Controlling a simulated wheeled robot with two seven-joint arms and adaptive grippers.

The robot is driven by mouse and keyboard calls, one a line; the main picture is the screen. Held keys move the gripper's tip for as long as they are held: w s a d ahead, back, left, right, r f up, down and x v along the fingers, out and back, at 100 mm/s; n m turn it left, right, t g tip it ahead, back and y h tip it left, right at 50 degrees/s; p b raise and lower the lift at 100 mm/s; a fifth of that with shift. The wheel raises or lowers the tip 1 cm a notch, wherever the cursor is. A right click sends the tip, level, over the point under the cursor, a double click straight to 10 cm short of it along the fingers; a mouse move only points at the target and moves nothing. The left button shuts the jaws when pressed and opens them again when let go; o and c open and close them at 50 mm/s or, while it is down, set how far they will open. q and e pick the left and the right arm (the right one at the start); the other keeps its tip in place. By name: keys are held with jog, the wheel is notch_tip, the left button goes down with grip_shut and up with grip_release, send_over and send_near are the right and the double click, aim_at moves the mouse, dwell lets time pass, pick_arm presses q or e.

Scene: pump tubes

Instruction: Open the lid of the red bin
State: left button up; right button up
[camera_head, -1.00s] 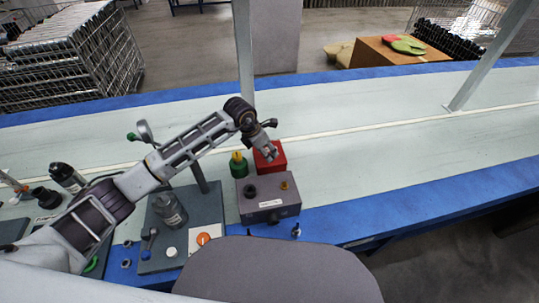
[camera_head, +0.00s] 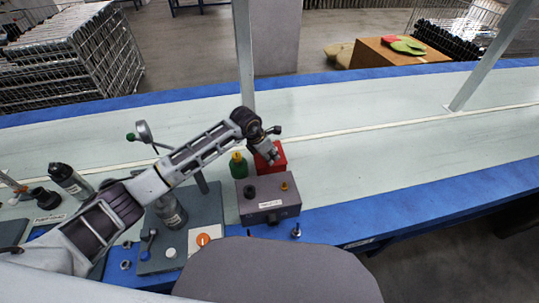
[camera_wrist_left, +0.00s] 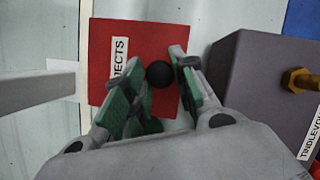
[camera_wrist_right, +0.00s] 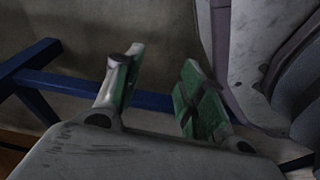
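The red bin (camera_head: 281,156) stands on the light table surface behind the grey box, partly hidden by my left gripper (camera_head: 272,158). In the left wrist view, its red lid (camera_wrist_left: 145,35) carries a round black knob (camera_wrist_left: 159,74) and a white label strip. The lid looks closed. My left gripper (camera_wrist_left: 154,66) is open over the lid, with a green-padded finger to each side of the knob. I cannot tell whether either finger touches it. My right gripper (camera_wrist_right: 157,68) is open and empty, away from the table, and does not show in the head view.
The grey box (camera_head: 268,205) with a black knob and a brass fitting sits close in front of the bin. A green bottle with a yellow cap (camera_head: 238,166) stands just left of the bin. A pale upright post (camera_head: 243,60) rises behind. The table to the right is clear.

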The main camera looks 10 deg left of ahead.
pick_arm(q)
grip_shut()
pick_arm(e)
jog(key=shift+w+d+r, duration=0.15)
jog(key=shift+w+d, duration=0.15)
jog(key=shift+w, duration=0.35)
